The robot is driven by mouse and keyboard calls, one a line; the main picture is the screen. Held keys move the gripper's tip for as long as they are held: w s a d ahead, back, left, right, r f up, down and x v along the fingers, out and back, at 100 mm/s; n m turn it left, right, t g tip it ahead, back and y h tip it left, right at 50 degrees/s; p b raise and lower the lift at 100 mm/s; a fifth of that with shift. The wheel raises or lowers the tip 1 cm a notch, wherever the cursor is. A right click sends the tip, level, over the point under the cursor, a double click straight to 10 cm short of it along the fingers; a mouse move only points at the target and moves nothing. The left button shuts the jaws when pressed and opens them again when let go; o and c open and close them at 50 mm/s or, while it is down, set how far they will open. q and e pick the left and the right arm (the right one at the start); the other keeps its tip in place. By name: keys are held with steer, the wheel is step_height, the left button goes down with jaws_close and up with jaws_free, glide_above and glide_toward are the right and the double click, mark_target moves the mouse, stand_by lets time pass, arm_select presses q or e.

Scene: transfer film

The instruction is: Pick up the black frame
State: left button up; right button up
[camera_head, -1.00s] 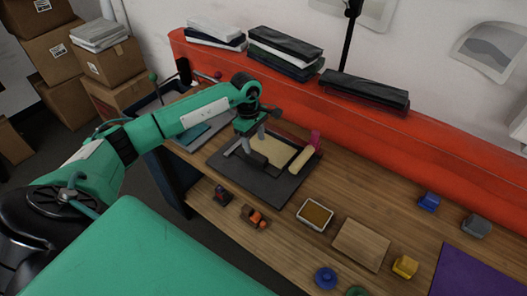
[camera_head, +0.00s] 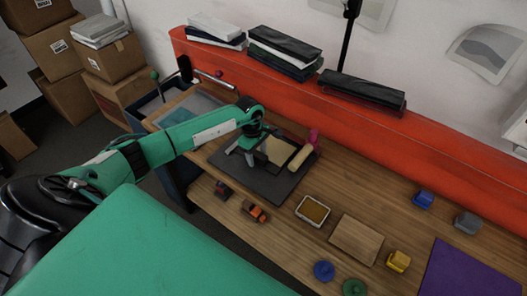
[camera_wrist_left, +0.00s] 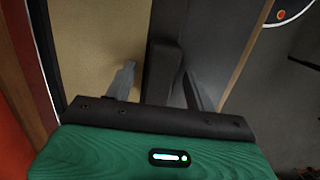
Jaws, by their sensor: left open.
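The black frame (camera_head: 291,162) lies on the table around a beige panel (camera_head: 279,149), on a dark board (camera_head: 262,187). In the left wrist view, the beige panel (camera_wrist_left: 95,45) fills the left, and a raised dark bar of the frame (camera_wrist_left: 162,68) runs beside it. My left gripper (camera_head: 250,159) is low over the frame's near left side. In the wrist view, its open fingers (camera_wrist_left: 160,85) stand on either side of the bar, with a gap to it. The gripper and arm hide part of the frame. My right gripper is not in view.
A cream roller (camera_head: 301,157) with a pink handle lies right of the frame. An orange toy car (camera_head: 255,211), a small tray (camera_head: 312,211) and a wooden plate (camera_head: 355,238) lie nearer. A red ledge (camera_head: 350,130) runs along the back.

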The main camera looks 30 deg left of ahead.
arm_select(q)
steer(key=shift+f+b, duration=0.1)
steer(key=shift+b, duration=0.2)
steer(key=shift+c, duration=0.3)
steer(key=c, duration=1.1)
